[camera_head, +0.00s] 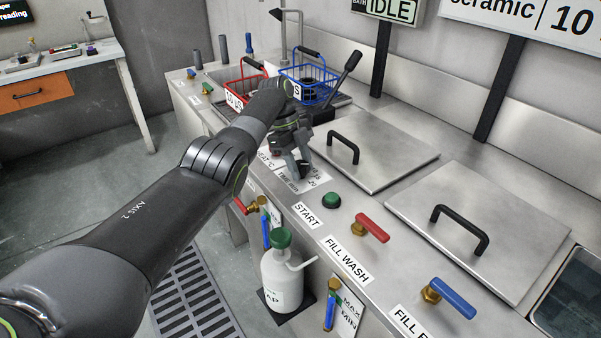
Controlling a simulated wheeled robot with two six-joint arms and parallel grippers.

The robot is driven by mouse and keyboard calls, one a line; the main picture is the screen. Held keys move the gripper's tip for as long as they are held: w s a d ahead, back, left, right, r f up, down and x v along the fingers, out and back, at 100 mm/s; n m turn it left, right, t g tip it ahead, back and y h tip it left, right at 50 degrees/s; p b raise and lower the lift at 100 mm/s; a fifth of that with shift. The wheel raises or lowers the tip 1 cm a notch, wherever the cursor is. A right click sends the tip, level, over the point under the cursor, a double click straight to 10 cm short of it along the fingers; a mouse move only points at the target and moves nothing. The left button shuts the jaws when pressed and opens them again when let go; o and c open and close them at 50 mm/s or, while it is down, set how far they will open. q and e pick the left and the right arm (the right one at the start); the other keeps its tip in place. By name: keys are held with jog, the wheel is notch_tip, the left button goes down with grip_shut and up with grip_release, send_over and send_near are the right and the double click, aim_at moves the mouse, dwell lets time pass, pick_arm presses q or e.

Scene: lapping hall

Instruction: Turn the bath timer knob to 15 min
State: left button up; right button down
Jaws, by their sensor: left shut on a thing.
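The bath timer knob (304,171) is a small dark knob on the front panel of the steel bench. Its white dial label (291,185) reads "TIME min", and a 20 mark shows at its right. My left gripper (298,168) reaches down from above and is shut on the knob. The fingers and wrist hide most of the knob and part of the dial, so I cannot tell which mark the knob points to. My right gripper is not in view.
A green START button (331,201) and a red-handled valve (372,228) lie right of the dial. Lids with black handles (343,147) stand behind. Red (245,88) and blue (309,82) baskets sit farther back. A white bottle (283,280) stands in front. A sign reads IDLE (389,9).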

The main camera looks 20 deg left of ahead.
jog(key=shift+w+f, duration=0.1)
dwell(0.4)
pick_arm(q)
jog(key=o, duration=1)
